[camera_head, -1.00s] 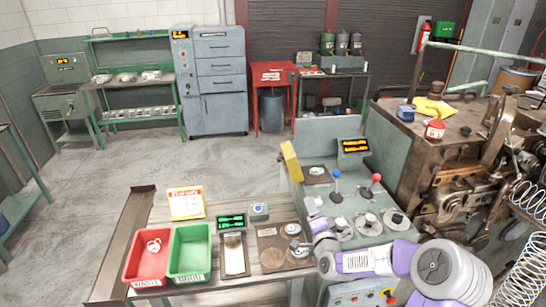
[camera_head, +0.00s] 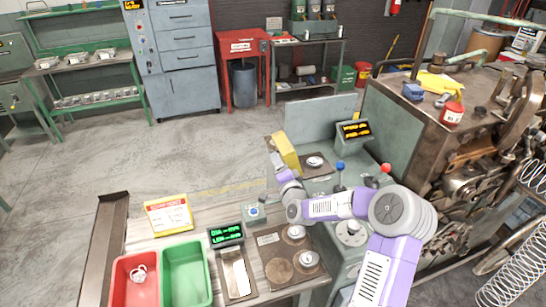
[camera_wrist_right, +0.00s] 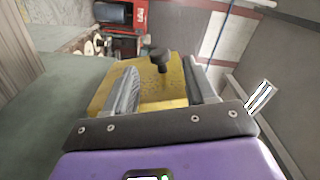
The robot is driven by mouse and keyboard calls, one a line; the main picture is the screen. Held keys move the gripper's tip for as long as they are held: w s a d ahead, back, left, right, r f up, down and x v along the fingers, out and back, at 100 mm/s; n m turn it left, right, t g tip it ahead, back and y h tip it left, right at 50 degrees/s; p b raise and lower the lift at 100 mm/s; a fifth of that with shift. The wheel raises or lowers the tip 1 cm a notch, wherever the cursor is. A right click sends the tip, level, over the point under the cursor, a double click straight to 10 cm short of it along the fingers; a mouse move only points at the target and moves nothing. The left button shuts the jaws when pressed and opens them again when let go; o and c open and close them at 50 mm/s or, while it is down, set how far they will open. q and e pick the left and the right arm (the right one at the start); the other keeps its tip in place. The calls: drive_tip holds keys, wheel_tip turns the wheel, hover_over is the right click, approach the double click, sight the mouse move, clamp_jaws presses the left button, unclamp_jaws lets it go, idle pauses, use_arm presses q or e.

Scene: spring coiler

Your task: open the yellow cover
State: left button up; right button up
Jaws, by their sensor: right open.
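The yellow cover (camera_head: 286,151) is a tilted yellow panel at the left end of the grey-green console. In the right wrist view the cover (camera_wrist_right: 165,92) fills the space ahead of my right gripper, and a black knob (camera_wrist_right: 158,57) stands out from it. My right gripper (camera_head: 273,158) is at the left side of the cover. In the wrist view the open fingers of the right gripper (camera_wrist_right: 160,75) lie on either side of the space below the knob. I cannot tell whether they touch the cover. My left gripper is not in view.
The bench holds a red bin (camera_head: 122,290), a green bin (camera_head: 186,275) and a small display (camera_head: 226,235). Open floor lies beyond.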

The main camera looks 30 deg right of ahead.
drive_tip(key=x, duration=0.4)
clamp_jaws()
idle(0.4)
